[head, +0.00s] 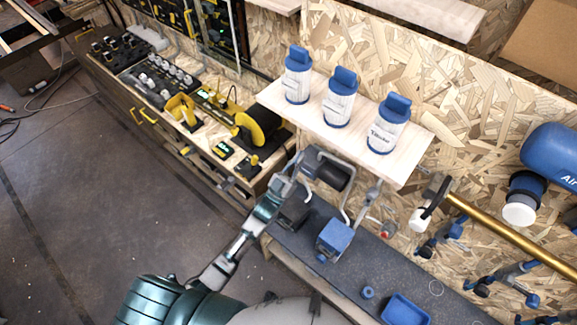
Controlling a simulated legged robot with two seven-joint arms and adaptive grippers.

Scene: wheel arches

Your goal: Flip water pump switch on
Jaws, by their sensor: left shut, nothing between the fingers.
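A pump-like assembly sits below the white shelf, with a dark cylinder (333,174), bent grey pipes and a blue box (335,239) on the dark bench top. I cannot make out for certain which part is the water pump switch. My left gripper (289,184) reaches up from the lower left to the left end of this assembly, close to the dark cylinder. It is shut with nothing in it. Whether its tips touch the assembly cannot be told. My right gripper is out of view.
Several blue-capped white bottles (340,97) stand on the shelf (405,171) above. A brass pipe (510,238) and a blue tank (552,155) are at the right. A blue tray (405,310) lies on the bench. A tool counter is at upper left; the floor (75,210) there is open.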

